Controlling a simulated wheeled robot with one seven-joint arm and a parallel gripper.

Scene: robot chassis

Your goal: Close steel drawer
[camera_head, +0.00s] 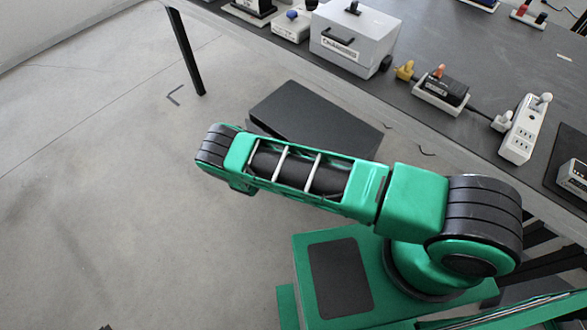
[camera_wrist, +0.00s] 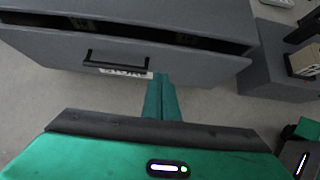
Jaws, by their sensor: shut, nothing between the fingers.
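The steel drawer (camera_wrist: 190,58) is a grey front at the top of the wrist view, with a black bar handle (camera_wrist: 118,63) and a white label just under it. A dark gap shows along its upper edge, so it stands out from its cabinet. My gripper (camera_wrist: 160,82) is shut and empty. Its green fingers point at the drawer front, just right of the handle and near the lower edge; I cannot tell whether they touch it. In the head view my gripper is hidden, and a dark grey box (camera_head: 285,110) shows beyond my arm beside the workbench.
The workbench (camera_head: 440,125) at upper right holds a grey metal case (camera_head: 355,38), a black device (camera_head: 440,88) and a white power strip (camera_head: 525,128). A black table leg (camera_head: 185,50) stands at upper left. Another grey box (camera_wrist: 275,65) is right of the drawer. The floor at left is clear.

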